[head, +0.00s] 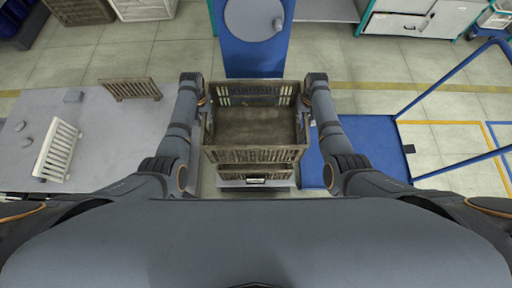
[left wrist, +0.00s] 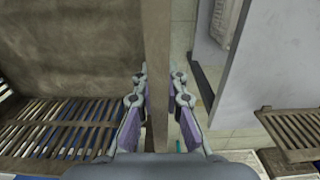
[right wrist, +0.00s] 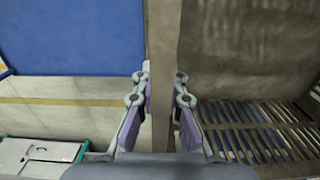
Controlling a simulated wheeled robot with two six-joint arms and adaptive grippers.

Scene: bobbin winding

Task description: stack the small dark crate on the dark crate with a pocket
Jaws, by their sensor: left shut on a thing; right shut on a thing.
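The small dark crate (head: 252,125), brown with slatted ends, hangs level in front of me between my two grippers. My left gripper (head: 204,108) is shut on its left wall; the left wrist view shows the fingers (left wrist: 158,100) on either side of the wall (left wrist: 156,60). My right gripper (head: 306,108) is shut on its right wall; the right wrist view shows the same grip (right wrist: 160,100). Below and nearer to me, another dark slatted crate with a pale label or pocket (head: 255,181) shows partly. The held crate hides most of it, so I cannot tell whether they touch.
A grey table (head: 105,130) on the left carries a brown slatted panel (head: 131,89), a white slatted panel (head: 57,150) and small grey pieces. A blue stand with a round grey disc (head: 253,18) is beyond the crate. Blue rails (head: 450,80) stand right.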

